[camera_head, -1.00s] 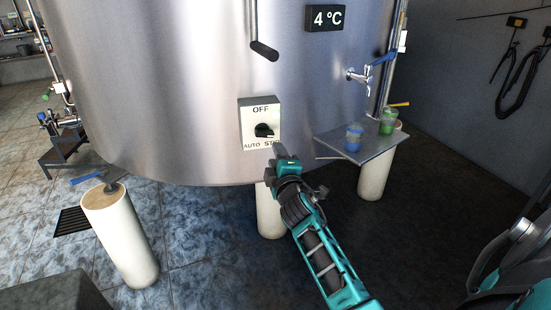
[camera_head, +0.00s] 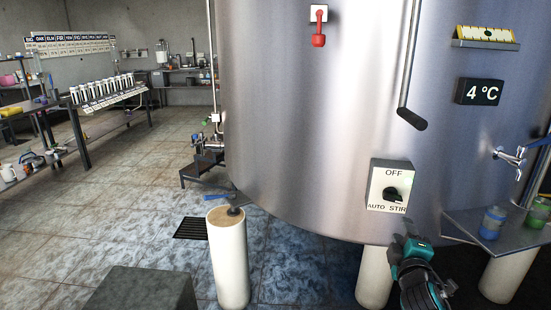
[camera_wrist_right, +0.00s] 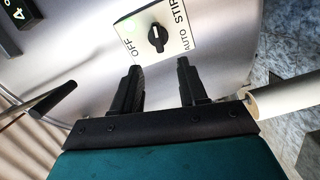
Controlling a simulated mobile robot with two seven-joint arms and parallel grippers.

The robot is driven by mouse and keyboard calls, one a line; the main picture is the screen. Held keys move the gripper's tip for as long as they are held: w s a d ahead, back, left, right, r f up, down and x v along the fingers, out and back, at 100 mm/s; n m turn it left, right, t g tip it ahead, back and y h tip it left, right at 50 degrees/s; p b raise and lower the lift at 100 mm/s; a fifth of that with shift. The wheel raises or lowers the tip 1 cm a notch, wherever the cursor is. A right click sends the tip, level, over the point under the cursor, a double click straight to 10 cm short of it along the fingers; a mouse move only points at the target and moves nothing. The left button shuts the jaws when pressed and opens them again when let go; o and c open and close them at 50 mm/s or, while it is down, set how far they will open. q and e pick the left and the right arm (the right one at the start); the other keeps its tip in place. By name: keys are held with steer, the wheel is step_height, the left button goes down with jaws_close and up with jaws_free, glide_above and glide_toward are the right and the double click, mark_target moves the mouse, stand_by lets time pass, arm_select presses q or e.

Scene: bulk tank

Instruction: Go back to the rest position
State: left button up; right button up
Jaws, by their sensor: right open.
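My right gripper (camera_head: 408,243) is below the switch box on the steel tank, at the lower right of the head view. In the right wrist view its two black fingers (camera_wrist_right: 158,88) are apart with nothing between them. The white switch box (camera_head: 390,186) with a black knob (camera_head: 393,194) and the words OFF, AUTO and STIR is on the tank wall. In the right wrist view the switch box (camera_wrist_right: 180,28) and its knob (camera_wrist_right: 157,38) lie just beyond the fingertips, apart from them. My left gripper is not in view.
The steel tank (camera_head: 300,110) fills the middle and right, on pale legs (camera_head: 229,258). A shelf (camera_head: 460,222) with a blue cup (camera_head: 492,222) and a green cup (camera_head: 538,212) is at right. A dark bar handle (camera_head: 411,118) hangs above the switch. The tiled floor (camera_head: 120,200) at left is open.

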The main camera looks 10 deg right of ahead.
arm_select(q)
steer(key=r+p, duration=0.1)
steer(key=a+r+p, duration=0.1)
steer(key=p, duration=0.1)
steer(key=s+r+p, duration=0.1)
steer(key=p, duration=0.1)
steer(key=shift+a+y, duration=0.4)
arm_select(e)
steer(key=s+a+f+m+g+y, duration=0.3)
steer(key=s+a+f, duration=0.4)
steer(key=s+a, duration=0.3)
steer(key=s+a+f+m+g+y, duration=0.2)
steer(key=s+a+f+m+y, duration=0.3)
steer(key=s+a, duration=0.5)
steer(key=s+f+y, duration=0.1)
steer(key=s, duration=0.4)
steer(key=shift+a+f+m+g, duration=0.3)
steer(key=shift+a+f+g, duration=0.1)
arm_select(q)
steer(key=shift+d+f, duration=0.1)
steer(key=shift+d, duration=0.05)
arm_select(e)
steer(key=shift+s, duration=0.1)
